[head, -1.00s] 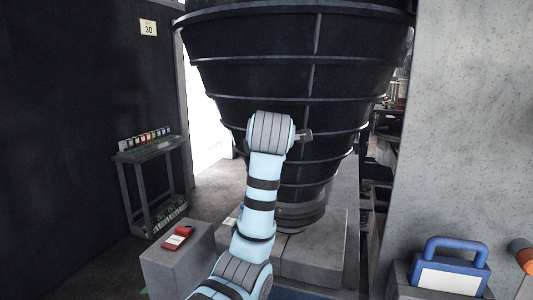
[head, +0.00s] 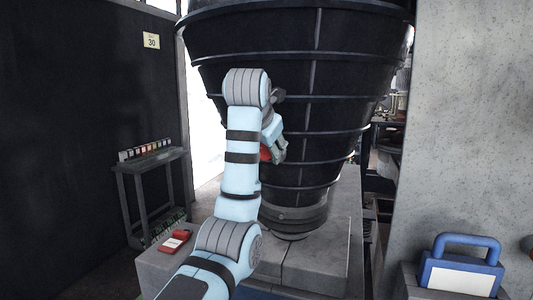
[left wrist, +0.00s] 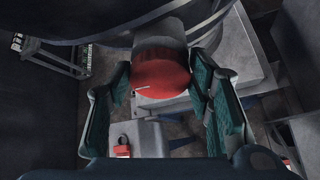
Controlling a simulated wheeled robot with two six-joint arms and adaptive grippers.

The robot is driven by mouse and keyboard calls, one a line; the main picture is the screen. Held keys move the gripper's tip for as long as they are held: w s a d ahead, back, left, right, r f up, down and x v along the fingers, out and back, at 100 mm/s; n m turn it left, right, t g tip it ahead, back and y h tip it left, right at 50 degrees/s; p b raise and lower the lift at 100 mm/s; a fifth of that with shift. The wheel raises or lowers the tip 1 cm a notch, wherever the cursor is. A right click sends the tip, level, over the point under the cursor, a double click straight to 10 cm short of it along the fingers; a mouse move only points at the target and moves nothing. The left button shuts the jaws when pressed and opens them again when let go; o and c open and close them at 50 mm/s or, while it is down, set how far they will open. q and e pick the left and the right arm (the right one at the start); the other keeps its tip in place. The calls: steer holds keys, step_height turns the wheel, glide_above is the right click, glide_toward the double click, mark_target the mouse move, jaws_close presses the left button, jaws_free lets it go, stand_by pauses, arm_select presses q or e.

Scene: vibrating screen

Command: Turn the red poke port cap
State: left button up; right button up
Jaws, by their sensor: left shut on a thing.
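The red poke port cap (left wrist: 160,78) is a round red disc on the end of a short grey port, in the upper middle of the left wrist view. A thin pale mark shows on its left part. My left gripper (left wrist: 159,88) has one green finger on each side of the cap and is shut on it. In the head view, a bit of the red cap (head: 266,154) shows beside my left gripper (head: 278,147), against the black hopper. My arm hides most of the port there. My right gripper is not in view.
The large black ribbed hopper (head: 345,70) stands on grey blocks (head: 315,262). A red lockout padlock (head: 176,241) lies on a grey block at lower left. A rack (head: 150,170) with several small items stands by the dark wall. A blue-handled case (head: 461,265) is at lower right.

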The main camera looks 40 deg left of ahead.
mark_target(266, 151)
arm_select(q)
steer(key=shift+f+n+b, duration=0.1)
steer(key=shift+n+b, duration=0.2)
steer(key=shift+n, duration=0.1)
steer(key=o, duration=1.1)
steer(key=shift+o, duration=0.2)
step_height(266, 151, up, 10)
steer(key=shift+a, duration=0.1)
steer(key=shift+s, duration=0.1)
